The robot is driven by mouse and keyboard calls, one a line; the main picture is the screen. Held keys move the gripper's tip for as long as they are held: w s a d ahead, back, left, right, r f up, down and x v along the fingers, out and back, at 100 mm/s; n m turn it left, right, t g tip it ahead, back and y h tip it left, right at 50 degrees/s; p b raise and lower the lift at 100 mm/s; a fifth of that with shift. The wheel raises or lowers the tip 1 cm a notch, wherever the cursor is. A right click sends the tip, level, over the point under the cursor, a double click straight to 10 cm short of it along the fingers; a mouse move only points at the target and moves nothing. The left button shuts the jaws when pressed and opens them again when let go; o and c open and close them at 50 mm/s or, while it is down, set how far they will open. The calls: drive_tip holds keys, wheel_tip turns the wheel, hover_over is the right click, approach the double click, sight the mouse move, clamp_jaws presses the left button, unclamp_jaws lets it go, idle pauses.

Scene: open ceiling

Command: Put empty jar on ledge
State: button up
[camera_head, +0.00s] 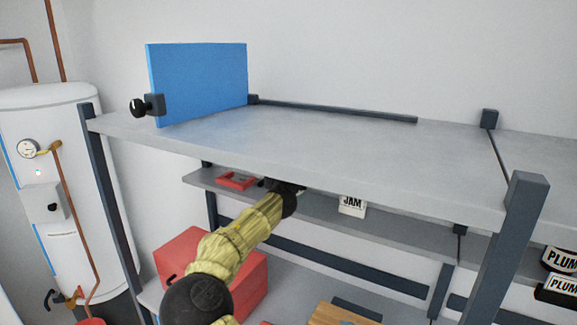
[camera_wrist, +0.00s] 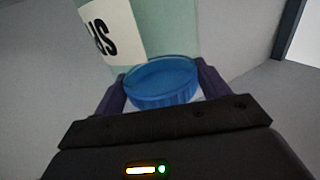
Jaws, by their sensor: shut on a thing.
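My gripper (camera_wrist: 163,88) is shut on a jar's blue lid (camera_wrist: 160,82), with one dark finger on each side. The jar (camera_wrist: 155,25) has pale green sides and a white label with black letters, cut off by the picture edge. I cannot tell if it is empty. In the head view my gripper (camera_head: 287,187) is just below the front edge of the top shelf, which hides part of it; the jar is mostly hidden there. A narrow grey ledge (camera_head: 400,222) runs behind it under the top shelf, with a white JAM label (camera_head: 352,205).
The top shelf (camera_head: 320,140) is mostly bare, with a blue panel (camera_head: 200,82) clamped at its left. A red tray (camera_head: 237,181) lies on the ledge. Below are a red box (camera_head: 240,280) and a wooden block (camera_head: 340,315). A dark post (camera_head: 510,240) and PLUM-labelled items (camera_head: 562,288) are right.

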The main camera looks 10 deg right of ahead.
drive_tip(key=shift+f, duration=0.1)
drive_tip(key=o, duration=1.5)
drive_tip(key=b+v, duration=0.4)
drive_tip(key=v, duration=0.8)
drive_tip(key=shift+r, duration=0.2)
drive_tip(key=shift+s, duration=0.1)
